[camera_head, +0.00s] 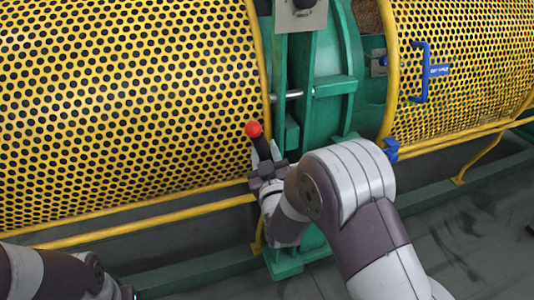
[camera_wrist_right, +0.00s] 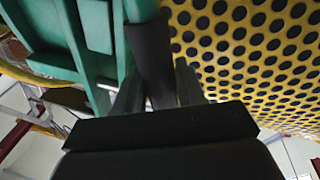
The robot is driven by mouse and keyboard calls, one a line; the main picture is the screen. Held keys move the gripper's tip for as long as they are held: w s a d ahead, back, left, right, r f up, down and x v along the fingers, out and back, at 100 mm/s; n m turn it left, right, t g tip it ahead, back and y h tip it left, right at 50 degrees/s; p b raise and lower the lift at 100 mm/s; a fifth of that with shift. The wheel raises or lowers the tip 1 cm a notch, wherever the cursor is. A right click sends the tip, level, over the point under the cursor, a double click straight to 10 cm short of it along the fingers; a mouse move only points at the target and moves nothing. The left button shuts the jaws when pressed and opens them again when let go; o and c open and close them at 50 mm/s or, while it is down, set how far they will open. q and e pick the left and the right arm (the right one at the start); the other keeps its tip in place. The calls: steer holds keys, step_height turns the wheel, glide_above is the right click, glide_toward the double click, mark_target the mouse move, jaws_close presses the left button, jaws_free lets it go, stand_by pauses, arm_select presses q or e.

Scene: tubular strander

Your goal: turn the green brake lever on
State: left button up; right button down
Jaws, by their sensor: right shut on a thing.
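The brake lever shows in the head view as a black grip (camera_head: 262,147) topped by a red ball (camera_head: 254,129), in front of the green machine frame. My right gripper (camera_head: 266,160) is shut on the black grip from below and in front. In the right wrist view the black grip (camera_wrist_right: 150,55) stands between the two fingers (camera_wrist_right: 155,95), joined to a green bar (camera_wrist_right: 140,9) at the top edge. The lever's pivot is hidden. My left arm shows at the lower left of the head view; its gripper end (camera_head: 122,291) is dark and cut off by the frame edge.
Yellow perforated guards (camera_head: 120,100) stand left and right of the green frame (camera_head: 333,65). A yellow rail (camera_head: 150,227) runs along the lower front. A blue handle (camera_head: 421,72) is on the right guard (camera_head: 470,50). Dark floor (camera_head: 470,235) is clear at right.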

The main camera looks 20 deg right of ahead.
steer(key=c, duration=0.8)
jaws_free()
steer(key=shift+a+f, duration=0.25)
steer(key=shift+f, duration=0.05)
steer(key=shift+r, duration=0.1)
steer(key=shift+s, duration=0.3)
steer(key=s+a+f+p, duration=0.1)
steer(key=s+p, duration=0.1)
steer(key=s, duration=1)
steer(key=shift+f, duration=0.35)
